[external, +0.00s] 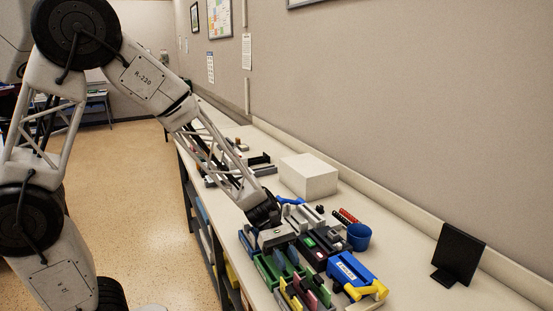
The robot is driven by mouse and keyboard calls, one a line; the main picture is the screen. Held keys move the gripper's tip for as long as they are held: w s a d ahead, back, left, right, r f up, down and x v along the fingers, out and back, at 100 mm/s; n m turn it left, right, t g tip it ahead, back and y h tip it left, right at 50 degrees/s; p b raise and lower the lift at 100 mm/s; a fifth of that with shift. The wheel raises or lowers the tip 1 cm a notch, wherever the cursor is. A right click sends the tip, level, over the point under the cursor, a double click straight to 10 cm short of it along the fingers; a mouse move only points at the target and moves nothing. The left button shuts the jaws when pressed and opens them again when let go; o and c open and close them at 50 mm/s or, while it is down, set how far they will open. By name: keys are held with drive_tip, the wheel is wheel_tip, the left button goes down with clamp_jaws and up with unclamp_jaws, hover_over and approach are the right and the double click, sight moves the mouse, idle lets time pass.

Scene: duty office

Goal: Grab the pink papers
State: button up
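My gripper (277,236) hangs low over the far-left end of a cluster of small organizers on the long counter. Its fingers are small and partly hidden, so I cannot tell whether they are apart or hold anything. A pinkish-red upright piece (312,299) stands in the nearest organizer at the bottom edge, beside yellow and green pieces; it may be the pink papers, but it is too small to be sure. My gripper is above and to the left of it, apart from it. A green organizer (268,272) stands just below my gripper.
A blue box with a yellow handle (350,273), a blue cup (359,236) and red cylinders (346,216) stand right of my gripper. A white block (309,176) sits behind, near the wall. A black stand (459,254) is at right. The counter between cup and stand is clear.

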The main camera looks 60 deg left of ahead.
sight(300, 283)
drive_tip(key=shift+x, duration=0.9)
drive_tip(key=shift+d, duration=0.1)
drive_tip(key=shift+x, duration=2.5)
drive_tip(key=shift+w, duration=0.15)
clamp_jaws()
